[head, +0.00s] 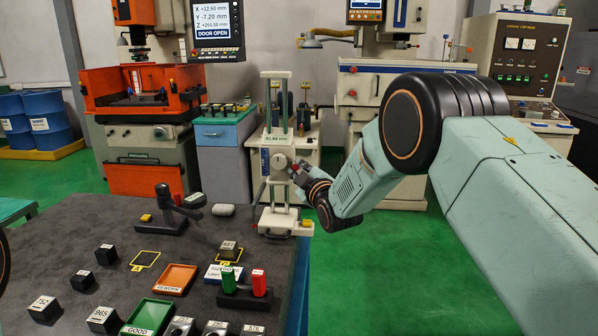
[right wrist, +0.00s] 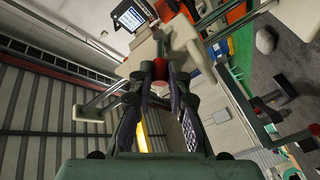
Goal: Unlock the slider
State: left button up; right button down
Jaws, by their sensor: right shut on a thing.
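The slider (head: 279,161) is a pale block with a round grey dial on its face. It sits on the two upright columns of a cream stand (head: 281,218) at the far edge of the dark table. My right gripper (head: 299,171) reaches in from the right and is at the slider's right side. In the right wrist view its fingers (right wrist: 161,76) are closed on a small red knob (right wrist: 160,87) at the slider. The fingers hide part of the knob. My left gripper is not in view.
The dark table (head: 75,235) holds several dark blocks, an orange tray (head: 176,280), a green tray (head: 148,316) and a red and green block holder (head: 246,291). A black stand (head: 168,212) is left of the slider's stand. Green floor (head: 375,270) lies open right of the table.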

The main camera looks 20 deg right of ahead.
dwell(0.4)
jog(key=r+g+p, duration=0.1)
jog(key=p, duration=0.2)
jog(key=r+m+g+p, duration=0.1)
jog(key=g+p, duration=0.1)
jog(key=shift+w+d+r+m+p, duration=0.1)
jog(key=shift+w+d+m+p, duration=0.1)
jog(key=shift+w+m+p, duration=0.15)
jog(key=g+p, duration=0.1)
jog(key=p, duration=0.1)
jog(key=g+p, duration=0.1)
jog(key=p, duration=0.2)
jog(key=w+r+m+g+p, duration=0.1)
jog(key=p, duration=0.2)
jog(key=shift+w+d+r+y, duration=0.1)
jog(key=shift+d+y, duration=0.15)
jog(key=shift+y, duration=0.05)
dwell(0.5)
jog(key=c, duration=1.3)
grip_release()
